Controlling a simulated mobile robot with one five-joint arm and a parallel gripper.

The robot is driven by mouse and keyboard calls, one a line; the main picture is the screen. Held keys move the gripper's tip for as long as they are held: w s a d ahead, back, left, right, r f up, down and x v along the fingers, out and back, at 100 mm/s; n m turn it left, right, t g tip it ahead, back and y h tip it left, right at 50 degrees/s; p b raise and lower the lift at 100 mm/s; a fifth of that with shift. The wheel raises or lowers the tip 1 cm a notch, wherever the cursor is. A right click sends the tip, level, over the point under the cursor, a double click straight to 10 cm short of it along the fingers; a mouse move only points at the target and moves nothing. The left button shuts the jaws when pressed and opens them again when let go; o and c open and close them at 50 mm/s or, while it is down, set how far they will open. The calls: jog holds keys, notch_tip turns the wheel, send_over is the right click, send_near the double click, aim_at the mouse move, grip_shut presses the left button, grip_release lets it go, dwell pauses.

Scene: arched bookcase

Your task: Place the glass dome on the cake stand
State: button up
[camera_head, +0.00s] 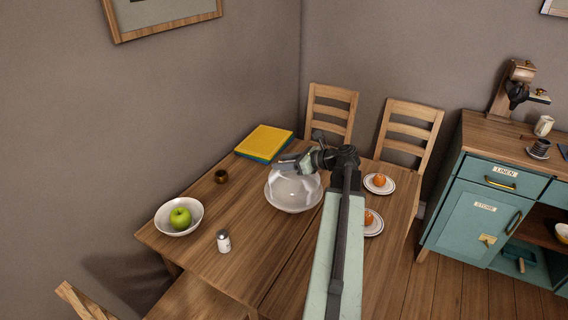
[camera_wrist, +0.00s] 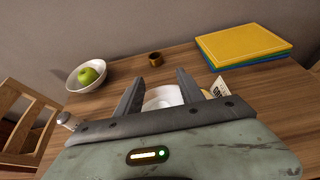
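The clear glass dome (camera_head: 292,186) is at the middle of the wooden table in the head view, over the white cake stand (camera_head: 294,208). I cannot tell whether its rim rests evenly on the stand. My gripper (camera_head: 280,164) is at the top of the dome, at its left side. In the wrist view my gripper (camera_wrist: 156,78) has its two fingers spread apart, with part of the white stand (camera_wrist: 162,97) showing between and beyond them. No knob is clearly visible between the fingers. My arm hides part of the table to the right.
A white bowl (camera_head: 161,220) with a green apple (camera_head: 180,218), a shaker (camera_head: 223,241) and a small brown cup (camera_head: 221,176) stand left. Yellow and blue boards (camera_head: 264,141) lie behind. Two plates with orange items (camera_head: 379,181) are right. Chairs (camera_head: 409,130) surround the table.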

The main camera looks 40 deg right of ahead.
jog(key=shift+r, duration=0.15)
notch_tip(320, 180, up, 5)
jog(key=p, duration=0.5)
send_over(312, 177)
jog(key=shift+f, duration=0.2)
